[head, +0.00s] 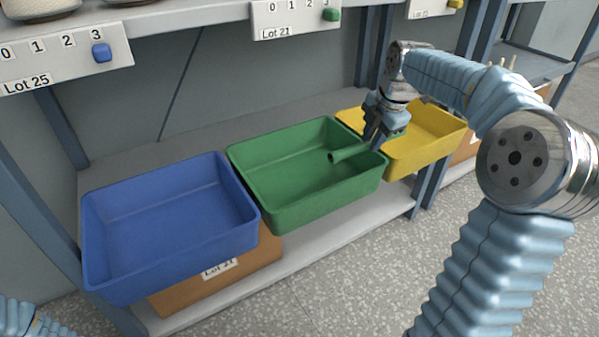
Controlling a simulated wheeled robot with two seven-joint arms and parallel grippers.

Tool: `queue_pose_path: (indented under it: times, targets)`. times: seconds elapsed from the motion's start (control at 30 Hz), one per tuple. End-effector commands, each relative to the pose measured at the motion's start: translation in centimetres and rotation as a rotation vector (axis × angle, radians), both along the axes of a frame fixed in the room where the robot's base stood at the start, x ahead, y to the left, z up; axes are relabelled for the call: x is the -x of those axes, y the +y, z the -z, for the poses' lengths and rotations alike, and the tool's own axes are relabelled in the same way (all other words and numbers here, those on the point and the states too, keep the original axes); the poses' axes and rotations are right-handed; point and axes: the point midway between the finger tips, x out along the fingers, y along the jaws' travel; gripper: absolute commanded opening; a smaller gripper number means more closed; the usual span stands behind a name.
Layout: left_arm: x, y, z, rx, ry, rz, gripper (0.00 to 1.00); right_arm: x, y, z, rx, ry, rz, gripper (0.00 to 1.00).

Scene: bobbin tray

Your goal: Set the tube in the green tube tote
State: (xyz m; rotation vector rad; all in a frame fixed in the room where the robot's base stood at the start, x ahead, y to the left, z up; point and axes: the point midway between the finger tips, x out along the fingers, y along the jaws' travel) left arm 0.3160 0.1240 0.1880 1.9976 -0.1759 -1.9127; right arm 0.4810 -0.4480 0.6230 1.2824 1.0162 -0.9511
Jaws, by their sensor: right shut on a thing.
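A green tube (346,154) is in my right gripper (372,143), which is shut on it. The tube points left from the fingers, and its free end is over the right part of the green tote (240,176). I cannot tell whether it touches the tote's floor or wall. The green tote is otherwise empty and sits in the middle of the row. My right arm comes in from the right and crosses in front of the yellow tote (401,166). My left gripper is not visible; only a bit of my left arm shows at the lower left.
A blue tote (172,250) stands left of the green tote, empty. Cardboard boxes (240,276) sit below the totes. A shelf above carries number labels with blue and green sliders (331,14). Shelf posts stand at the left and right. Speckled floor is clear in front.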

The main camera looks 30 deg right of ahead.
Motion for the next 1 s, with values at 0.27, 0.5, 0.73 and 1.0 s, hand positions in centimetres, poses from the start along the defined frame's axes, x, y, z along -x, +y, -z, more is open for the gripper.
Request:
queue_pose_path:
  times: [0.27,0.5,0.73,1.0]
  targets:
    - [0.1,-0.1,1.8,0.004,0.003,0.001,1.00,-2.5,6.5,3.5,-0.001,0.001,-0.009,0.00]
    - [0.0,-0.1,3.1,0.002,-0.001,0.000,1.00,-4.1,10.3,7.2,0.000,0.002,-0.004,0.00]
    - [-0.1,-0.1,3.5,0.002,-0.002,-0.001,1.00,-4.5,11.3,8.4,0.001,0.000,-0.002,0.00]
    - [-0.1,-0.1,4.9,0.001,-0.006,-0.003,1.00,-4.9,12.5,12.6,0.000,0.002,-0.001,0.00]
